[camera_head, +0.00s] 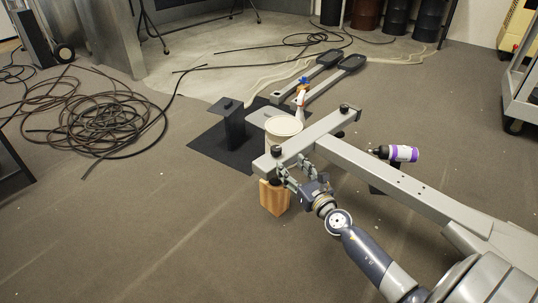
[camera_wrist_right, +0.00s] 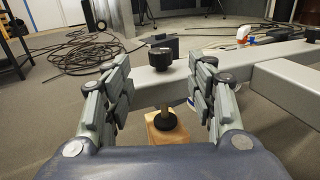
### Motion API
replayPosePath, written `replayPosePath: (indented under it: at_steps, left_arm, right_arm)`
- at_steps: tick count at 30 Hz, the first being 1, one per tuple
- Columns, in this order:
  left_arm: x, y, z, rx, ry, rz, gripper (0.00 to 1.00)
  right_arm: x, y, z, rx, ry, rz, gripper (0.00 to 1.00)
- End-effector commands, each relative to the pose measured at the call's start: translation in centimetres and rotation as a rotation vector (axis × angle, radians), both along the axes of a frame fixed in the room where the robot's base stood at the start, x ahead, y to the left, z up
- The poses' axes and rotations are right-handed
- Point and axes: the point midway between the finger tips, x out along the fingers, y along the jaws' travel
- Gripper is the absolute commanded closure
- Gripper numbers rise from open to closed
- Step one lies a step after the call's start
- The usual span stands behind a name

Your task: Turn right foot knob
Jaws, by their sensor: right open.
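A grey metal crossbar (camera_head: 310,137) of the elliptical frame lies raised off the floor. A black knob (camera_head: 276,151) stands on its near end; it also shows upright in the middle of the wrist view (camera_wrist_right: 161,57). Below the bar, a round black foot (camera_wrist_right: 165,120) on a threaded stem sits above a wooden block (camera_wrist_right: 165,132). My right gripper (camera_head: 286,174) is at the near side of this bar end. In the wrist view its open fingers (camera_wrist_right: 160,88) are spread left and right of the foot and knob, with nothing visibly held. My left gripper is out of view.
Another black knob (camera_head: 344,109) is at the bar's far end. A white bucket (camera_head: 284,127), spray bottle (camera_head: 300,97) and purple-labelled bottle (camera_head: 404,153) are close by. Coiled cables (camera_head: 95,115) lie on the left floor. Carpet at front left is clear.

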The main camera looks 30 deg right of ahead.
Motion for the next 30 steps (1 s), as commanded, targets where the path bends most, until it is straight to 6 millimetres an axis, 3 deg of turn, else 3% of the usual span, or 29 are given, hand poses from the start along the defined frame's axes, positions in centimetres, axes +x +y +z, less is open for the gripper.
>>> replayPosePath:
  at_steps: [5,18,24,30]
  left_arm:
    - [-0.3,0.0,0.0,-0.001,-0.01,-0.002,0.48]
    - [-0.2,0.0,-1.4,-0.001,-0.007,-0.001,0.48]
    - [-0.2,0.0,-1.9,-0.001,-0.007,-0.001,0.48]
    - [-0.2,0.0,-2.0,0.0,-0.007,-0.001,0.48]
  right_arm:
    - [1.4,-0.2,0.2,-0.009,-0.002,0.0,0.48]
    - [8.5,-0.8,0.0,-0.004,-0.002,0.0,0.48]
    - [10.3,-1.0,-0.1,-0.004,-0.001,0.0,0.48]
    - [10.7,-1.0,0.1,-0.005,0.0,0.001,0.48]
